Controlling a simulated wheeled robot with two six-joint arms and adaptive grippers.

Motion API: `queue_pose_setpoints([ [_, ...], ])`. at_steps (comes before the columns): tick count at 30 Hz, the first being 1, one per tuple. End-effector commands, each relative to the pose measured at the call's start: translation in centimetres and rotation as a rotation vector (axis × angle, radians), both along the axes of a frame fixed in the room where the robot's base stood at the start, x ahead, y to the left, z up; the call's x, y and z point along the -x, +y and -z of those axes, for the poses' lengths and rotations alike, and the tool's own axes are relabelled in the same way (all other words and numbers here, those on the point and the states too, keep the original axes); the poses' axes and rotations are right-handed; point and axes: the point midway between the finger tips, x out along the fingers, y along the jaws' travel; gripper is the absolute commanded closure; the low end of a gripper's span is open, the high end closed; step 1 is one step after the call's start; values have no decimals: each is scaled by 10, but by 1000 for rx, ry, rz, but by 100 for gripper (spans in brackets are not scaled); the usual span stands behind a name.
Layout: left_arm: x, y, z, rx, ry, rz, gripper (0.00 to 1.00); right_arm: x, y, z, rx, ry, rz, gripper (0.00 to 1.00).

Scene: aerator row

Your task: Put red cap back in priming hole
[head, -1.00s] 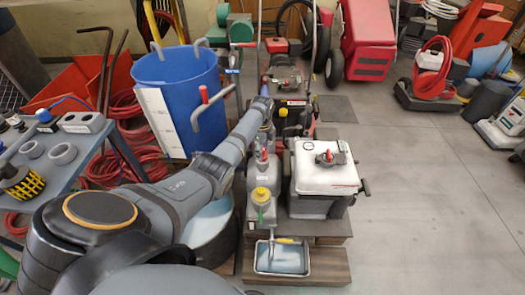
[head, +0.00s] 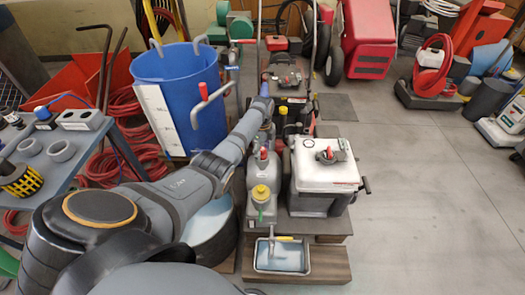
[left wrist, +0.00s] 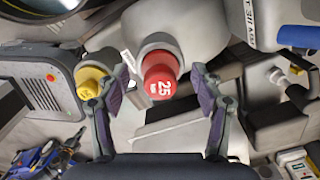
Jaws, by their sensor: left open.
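A red cap (left wrist: 160,75) marked 25 sits on a pale collar of a grey body in the left wrist view. My left gripper (left wrist: 161,84) is open, with one finger on each side of the red cap in the picture; I see no clear contact. In the head view my left arm reaches forward over the machines, and its fingers (head: 264,104) are small and hard to make out. A red top (head: 263,153) shows on a grey pump there; I cannot tell whether it is the same cap. The priming hole cannot be made out. My right gripper is out of view.
A yellow cap (left wrist: 89,81) stands left of the red one. In the head view, a white-lidded box (head: 322,170) is right of the pump, a blue bin (head: 180,85) left, and a tray (head: 282,256) in front. Open floor (head: 425,215) lies right.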

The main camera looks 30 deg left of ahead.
Motion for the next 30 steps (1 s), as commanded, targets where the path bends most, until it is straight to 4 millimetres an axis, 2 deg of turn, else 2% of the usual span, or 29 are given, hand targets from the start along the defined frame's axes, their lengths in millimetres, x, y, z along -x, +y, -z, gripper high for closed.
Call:
queue_pose_setpoints([
  [5, -1, 1, -16, -1, -3, -1, 33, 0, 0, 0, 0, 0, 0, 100],
  [12, -1, 1, -74, -1, -4, 0, 33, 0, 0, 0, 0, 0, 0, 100],
  [18, -1, 0, -110, 0, -2, 0, 33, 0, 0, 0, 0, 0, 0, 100],
  [22, 0, 0, -119, 0, 0, 0, 33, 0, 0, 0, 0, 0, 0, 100],
  [30, 0, 0, -120, 0, 0, 0, 33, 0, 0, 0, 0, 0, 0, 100],
])
